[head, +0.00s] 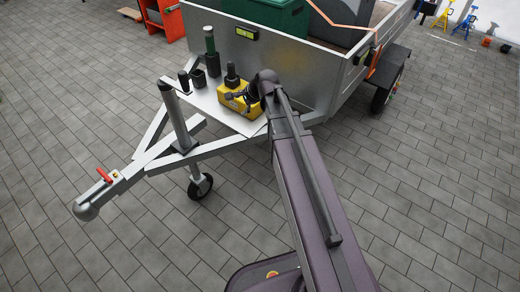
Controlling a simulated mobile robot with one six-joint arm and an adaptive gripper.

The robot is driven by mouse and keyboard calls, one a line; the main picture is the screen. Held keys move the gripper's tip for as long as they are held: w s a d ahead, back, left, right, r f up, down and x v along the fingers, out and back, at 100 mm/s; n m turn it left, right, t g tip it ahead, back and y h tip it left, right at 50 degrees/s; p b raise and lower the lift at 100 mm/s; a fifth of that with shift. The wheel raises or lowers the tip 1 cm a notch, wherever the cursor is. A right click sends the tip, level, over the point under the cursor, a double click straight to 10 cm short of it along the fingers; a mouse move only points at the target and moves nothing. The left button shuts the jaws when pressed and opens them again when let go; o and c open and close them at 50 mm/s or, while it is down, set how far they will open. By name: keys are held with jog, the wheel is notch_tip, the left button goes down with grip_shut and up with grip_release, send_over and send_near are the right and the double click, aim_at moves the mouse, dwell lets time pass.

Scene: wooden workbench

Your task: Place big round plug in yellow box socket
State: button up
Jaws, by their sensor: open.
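A yellow box (226,102) sits on a pale plate on the trailer's drawbar. A black round plug-like piece (232,76) stands upright at the top of the box; I cannot tell whether it is seated in a socket or only behind it. My gripper (238,96) is open at the right end of my arm's reach, close in front of the box and covering part of it. Whether the fingers touch the box or plug is too small to tell. The socket openings are not clearly visible.
On the plate (232,122) left of the box stand a tall dark green and black cylinder (211,58), a black square-looking holder (198,79) and a small black cylinder (184,81). The trailer wall (300,68) rises behind. A jockey-wheel post (175,115) stands at the front left.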

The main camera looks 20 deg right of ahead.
jog(key=s+f+n+g+h, duration=0.1)
jog(key=s+n+g+h, duration=0.1)
jog(key=s+n, duration=0.5)
jog(key=s+d+f+n+g+h, duration=0.1)
jog(key=s+f+n+g+h, duration=0.1)
jog(key=s+n, duration=0.6)
jog(key=s+g, duration=0.1)
jog(key=s, duration=0.4)
jog(key=shift+d+f+n+g+h, duration=0.2)
jog(key=shift+f+n+g+h, duration=0.1)
jog(key=shift+g, duration=0.1)
dwell(0.5)
